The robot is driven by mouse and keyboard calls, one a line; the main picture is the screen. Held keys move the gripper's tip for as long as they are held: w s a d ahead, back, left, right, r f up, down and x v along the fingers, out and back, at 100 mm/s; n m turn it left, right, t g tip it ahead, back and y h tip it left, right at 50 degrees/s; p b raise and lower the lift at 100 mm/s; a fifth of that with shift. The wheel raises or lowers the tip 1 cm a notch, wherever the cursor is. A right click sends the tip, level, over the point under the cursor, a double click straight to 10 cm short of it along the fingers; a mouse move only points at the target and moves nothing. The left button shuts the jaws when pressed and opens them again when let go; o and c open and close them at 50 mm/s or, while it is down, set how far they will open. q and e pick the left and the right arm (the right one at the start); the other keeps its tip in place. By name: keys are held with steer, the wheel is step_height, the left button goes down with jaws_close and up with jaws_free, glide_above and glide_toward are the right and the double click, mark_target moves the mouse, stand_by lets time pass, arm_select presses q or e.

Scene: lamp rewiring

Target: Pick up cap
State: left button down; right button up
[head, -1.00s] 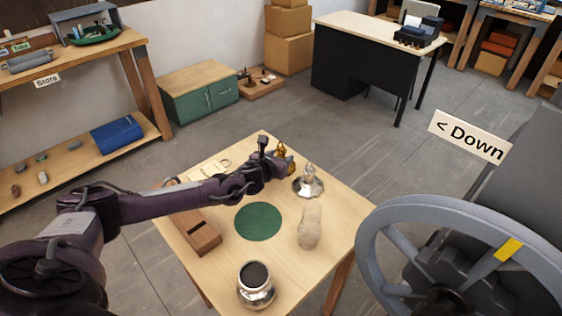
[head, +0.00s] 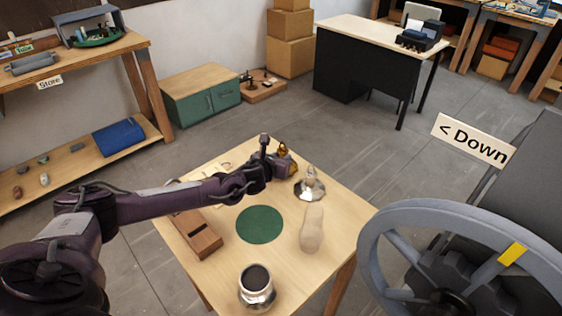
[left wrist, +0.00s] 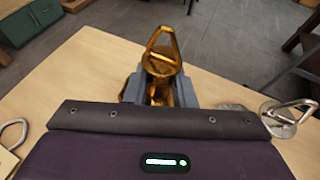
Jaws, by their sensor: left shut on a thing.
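A brass cap (head: 286,163) with a loop on top stands at the back of the small wooden table. In the left wrist view the brass cap (left wrist: 160,62) is upright between the grey jaws of my left gripper (left wrist: 158,92). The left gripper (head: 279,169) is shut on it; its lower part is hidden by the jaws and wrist. A silver, cap-like piece (head: 309,188) with a loop stands just to the right, and it also shows in the left wrist view (left wrist: 284,118). My right gripper is not in view.
The table (head: 285,255) also holds a green round mat (head: 260,224), a glass chimney (head: 312,229), a silver pot (head: 257,290) and a wooden block (head: 199,236). A large grey handwheel (head: 378,270) stands close on the right.

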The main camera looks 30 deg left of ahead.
mark_target(281, 153)
arm_select(q)
step_height(281, 153, up, 19)
steer(key=b, duration=0.2)
steer(key=shift+f, duration=0.1)
stand_by(0.7)
